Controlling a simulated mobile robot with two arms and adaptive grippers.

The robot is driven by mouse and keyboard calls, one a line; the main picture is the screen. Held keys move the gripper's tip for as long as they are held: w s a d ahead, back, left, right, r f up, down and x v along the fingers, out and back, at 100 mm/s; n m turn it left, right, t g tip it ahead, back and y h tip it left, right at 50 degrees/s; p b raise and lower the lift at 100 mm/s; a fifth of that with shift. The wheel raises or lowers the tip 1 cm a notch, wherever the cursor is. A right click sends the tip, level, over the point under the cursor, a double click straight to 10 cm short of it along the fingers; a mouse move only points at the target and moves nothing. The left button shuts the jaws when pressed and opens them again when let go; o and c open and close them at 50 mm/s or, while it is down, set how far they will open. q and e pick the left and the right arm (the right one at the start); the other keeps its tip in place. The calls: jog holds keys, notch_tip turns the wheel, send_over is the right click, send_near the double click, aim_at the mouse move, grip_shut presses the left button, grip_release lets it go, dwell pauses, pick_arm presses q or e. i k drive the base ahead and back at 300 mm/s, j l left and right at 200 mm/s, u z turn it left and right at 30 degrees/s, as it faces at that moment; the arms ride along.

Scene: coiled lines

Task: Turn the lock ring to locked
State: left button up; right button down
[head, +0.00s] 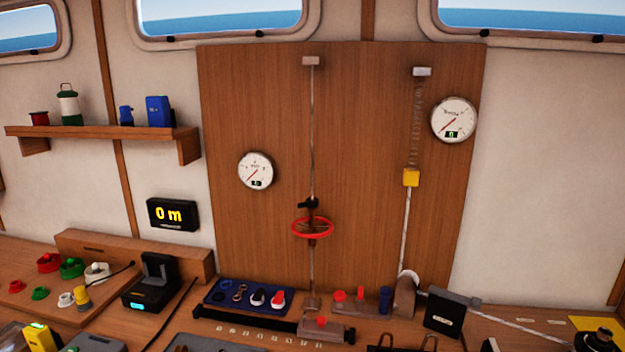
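No part is clearly marked as the lock ring. A red spoked ring (312,227) sits around a vertical rod (312,130) on the wooden panel, with a small black clamp (309,204) just above it. Round connectors stand on the bench at left: a red one (48,262), a green one (71,267) and a white one (97,271) with a black cable. A yellow-collared plug (81,297) is in front of them. I cannot read any locked or unlocked mark at this size. Neither gripper shows in the head view.
A black charger-like device (150,287) stands on the bench right of the connectors. A blue tray (228,292) holds shackles and clips. A yellow block (411,177) hangs on a line below a spring. Gauges and a "0 m" display (173,214) are on the wall.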

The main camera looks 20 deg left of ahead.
aim_at(311, 204)
jog(key=l, duration=0.9)
jog(key=l+u, duration=0.1)
jog(key=l, duration=0.8)
jog(key=k, duration=0.05)
